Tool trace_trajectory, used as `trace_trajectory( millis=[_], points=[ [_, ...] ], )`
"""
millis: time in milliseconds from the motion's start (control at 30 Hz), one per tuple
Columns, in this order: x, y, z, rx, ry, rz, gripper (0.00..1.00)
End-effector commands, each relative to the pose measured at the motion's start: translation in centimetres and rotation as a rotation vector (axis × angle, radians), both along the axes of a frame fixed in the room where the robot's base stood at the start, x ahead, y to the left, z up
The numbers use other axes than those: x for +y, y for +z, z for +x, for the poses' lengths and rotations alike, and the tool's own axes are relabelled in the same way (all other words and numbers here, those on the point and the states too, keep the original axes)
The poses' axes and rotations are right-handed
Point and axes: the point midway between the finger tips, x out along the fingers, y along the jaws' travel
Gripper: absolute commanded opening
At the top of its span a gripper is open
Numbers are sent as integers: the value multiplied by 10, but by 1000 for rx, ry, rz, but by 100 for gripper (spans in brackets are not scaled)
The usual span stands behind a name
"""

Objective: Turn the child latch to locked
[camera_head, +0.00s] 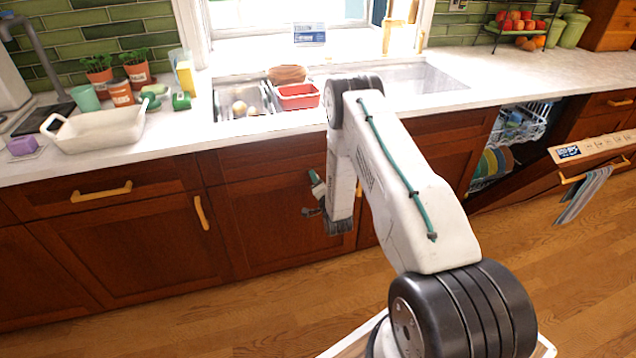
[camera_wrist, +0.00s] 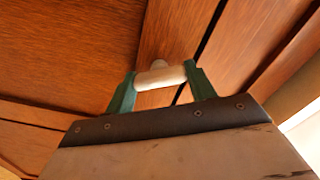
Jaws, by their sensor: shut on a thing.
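The child latch (camera_wrist: 162,76) is a pale, rounded bar on a small round mount, fixed to the reddish-brown wooden cabinet front beside a dark gap between panels. In the wrist view my gripper (camera_wrist: 158,79) has its two green fingers at the bar's two ends and is shut on it. The bar lies nearly level in that view, slightly tilted. In the head view my gripper (camera_head: 313,196) is against the cabinet front below the sink, partly hidden by my arm. The latch cannot be made out there, and I cannot read any lock marking.
Above are the counter (camera_head: 200,135) and the sink (camera_head: 238,103), with a red container (camera_head: 297,97) at its rim. A yellow door handle (camera_head: 201,212) is to the left. The open dishwasher door (camera_head: 590,150) juts out at right. The wooden floor (camera_head: 250,310) in front is clear.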

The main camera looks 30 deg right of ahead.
Motion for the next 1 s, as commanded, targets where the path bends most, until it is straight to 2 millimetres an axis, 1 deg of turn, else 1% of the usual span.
trace_trajectory(
  millis=[300, 500, 700, 1000],
  points=[
    [0, -1, 0, -76, 0, 265, 32],
    [0, -1, 0, -111, 0, 387, 32],
    [0, -1, 0, -133, 0, 464, 32],
    [0, -2, 0, -144, -1, 505, 32]
  ],
)
